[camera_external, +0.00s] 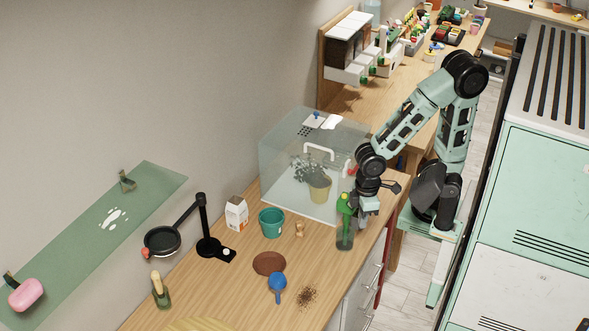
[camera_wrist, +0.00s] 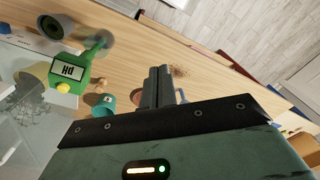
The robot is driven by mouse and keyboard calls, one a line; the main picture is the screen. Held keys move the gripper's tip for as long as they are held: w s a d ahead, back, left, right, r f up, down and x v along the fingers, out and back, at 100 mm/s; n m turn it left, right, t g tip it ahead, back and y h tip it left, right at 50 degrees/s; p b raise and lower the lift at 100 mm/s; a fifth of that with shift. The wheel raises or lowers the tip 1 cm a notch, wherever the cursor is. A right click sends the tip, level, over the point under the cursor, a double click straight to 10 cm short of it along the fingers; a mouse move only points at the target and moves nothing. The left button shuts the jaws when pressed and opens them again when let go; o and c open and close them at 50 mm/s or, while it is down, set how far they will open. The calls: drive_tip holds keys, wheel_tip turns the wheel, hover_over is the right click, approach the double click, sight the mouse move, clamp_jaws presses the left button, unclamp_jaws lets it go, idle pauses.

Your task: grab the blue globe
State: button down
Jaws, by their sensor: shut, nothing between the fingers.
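The blue globe (camera_external: 278,283) is a round blue bulb with a short stem. It lies on the wooden counter (camera_external: 240,285) near the front, just below a brown saucer (camera_external: 268,263) in the external view. My gripper (camera_external: 363,217) is at the counter's right side, right beside a green pH meter (camera_external: 345,203), well up and right of the globe. In the wrist view my gripper (camera_wrist: 160,70) has its two dark fingers pressed together with nothing between them. I cannot make out the globe clearly there; the fingers may hide it.
The pH meter (camera_wrist: 68,73) also shows close in the wrist view. A teal pot (camera_external: 271,223), a small tan figure (camera_external: 299,229), a carton (camera_external: 236,213) and a clear box (camera_external: 284,190) stand behind. Brown crumbs (camera_external: 307,296) lie right of the globe.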

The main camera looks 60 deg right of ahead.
idle(0.4)
drive_tip(key=c, duration=0.5)
unclamp_jaws()
